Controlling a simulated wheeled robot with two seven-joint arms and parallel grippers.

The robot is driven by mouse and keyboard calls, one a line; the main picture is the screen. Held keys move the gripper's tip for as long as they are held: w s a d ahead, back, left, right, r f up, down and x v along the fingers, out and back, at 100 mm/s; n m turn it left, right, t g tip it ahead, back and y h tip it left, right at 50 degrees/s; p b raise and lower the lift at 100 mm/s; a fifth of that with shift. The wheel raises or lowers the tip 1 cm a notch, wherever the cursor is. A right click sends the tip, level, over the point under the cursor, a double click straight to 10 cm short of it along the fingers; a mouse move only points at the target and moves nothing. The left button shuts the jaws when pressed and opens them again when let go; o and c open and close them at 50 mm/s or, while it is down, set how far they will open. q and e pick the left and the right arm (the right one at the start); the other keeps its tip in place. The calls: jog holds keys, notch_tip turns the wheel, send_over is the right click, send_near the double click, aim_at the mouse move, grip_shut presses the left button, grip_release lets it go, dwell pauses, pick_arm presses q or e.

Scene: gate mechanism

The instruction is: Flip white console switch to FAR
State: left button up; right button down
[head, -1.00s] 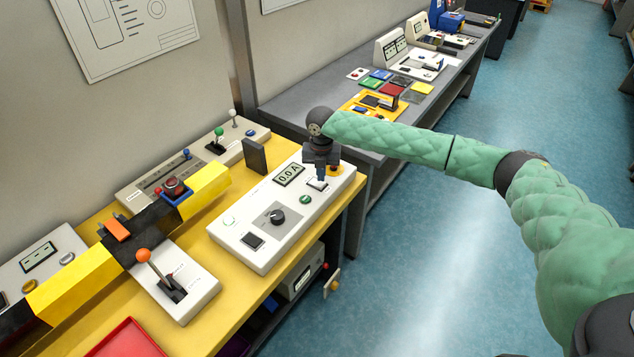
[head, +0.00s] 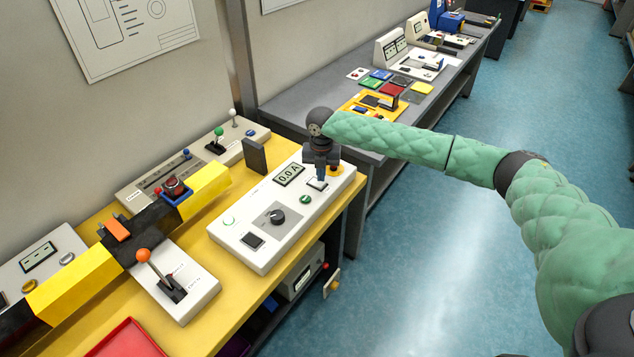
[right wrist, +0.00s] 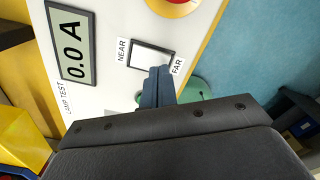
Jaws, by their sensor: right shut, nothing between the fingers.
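The white console (head: 257,236) stands on the yellow bench, with a 0.0 A display (head: 289,175) and a black knob (head: 278,216). Its white rocker switch (head: 318,184) in a dark frame is near the right end. In the right wrist view the switch (right wrist: 152,58) lies between the labels NEAR (right wrist: 122,50) and FAR (right wrist: 178,66). My right gripper (head: 320,178) is shut and empty, pointing down at the switch. In the right wrist view its fingertips (right wrist: 161,70) overlap the switch's lower edge, nearer FAR. I cannot tell whether they touch or which way the rocker tilts. My left gripper is not in view.
A round green button (head: 305,199) sits beside the switch, and a red knob on yellow is behind the gripper. A dark upright plate (head: 255,156) stands behind the console. An orange-knobbed lever box (head: 176,288) is at the left. Open floor lies to the right.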

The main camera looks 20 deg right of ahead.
jog(key=shift+f, duration=0.85)
dwell(0.7)
jog(key=shift+r+p, duration=2.55)
jog(key=shift+r, duration=0.95)
